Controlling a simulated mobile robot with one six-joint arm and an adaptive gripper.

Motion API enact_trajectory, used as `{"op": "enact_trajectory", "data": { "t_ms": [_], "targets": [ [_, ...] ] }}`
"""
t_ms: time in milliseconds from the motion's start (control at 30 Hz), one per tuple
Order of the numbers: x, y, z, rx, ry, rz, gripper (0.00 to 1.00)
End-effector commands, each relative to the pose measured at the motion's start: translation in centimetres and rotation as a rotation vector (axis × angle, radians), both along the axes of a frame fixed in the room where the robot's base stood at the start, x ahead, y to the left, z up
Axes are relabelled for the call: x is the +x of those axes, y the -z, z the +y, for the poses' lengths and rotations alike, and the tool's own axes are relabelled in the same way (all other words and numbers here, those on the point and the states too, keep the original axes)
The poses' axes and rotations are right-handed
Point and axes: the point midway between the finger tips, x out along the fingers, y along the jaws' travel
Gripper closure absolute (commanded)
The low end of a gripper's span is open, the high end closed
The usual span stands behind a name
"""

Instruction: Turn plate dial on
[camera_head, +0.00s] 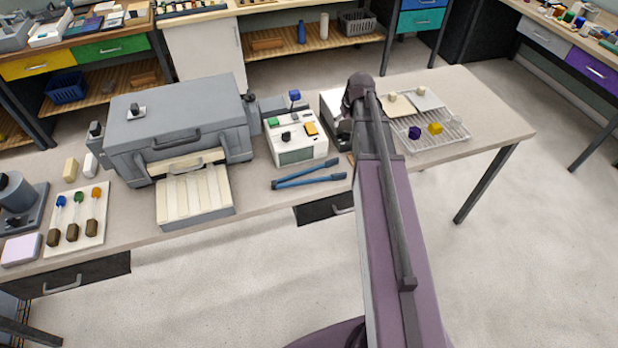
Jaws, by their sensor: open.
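A white device with a dark top (328,104), possibly the plate, stands on the bench, mostly hidden behind my arm. I cannot make out its dial. To its left stands a white control box (298,152) with a green button, an orange button, a black knob and a blue-topped lever. My arm rises from the bottom of the view and crosses the bench's front edge, with its bent joint over the white device. My gripper cannot be made out; the arm hides that area.
A large grey machine (180,125) with a ribbed cream tray stands left. Blue-handled pliers (308,175) lie in front of the control box. A wire rack (452,130) with purple and yellow pieces is right of my arm. The bench's right end (495,125) is clear.

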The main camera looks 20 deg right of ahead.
Motion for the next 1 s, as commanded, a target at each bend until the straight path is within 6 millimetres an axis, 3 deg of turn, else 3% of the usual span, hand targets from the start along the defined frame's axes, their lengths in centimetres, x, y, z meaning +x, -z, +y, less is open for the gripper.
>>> {"op": "enact_trajectory", "data": {
  "t_ms": [1000],
  "targets": [
    [-8.5, 2.4, 11.5, 0.005, 0.01, 0.156, 0.23]
  ]
}}
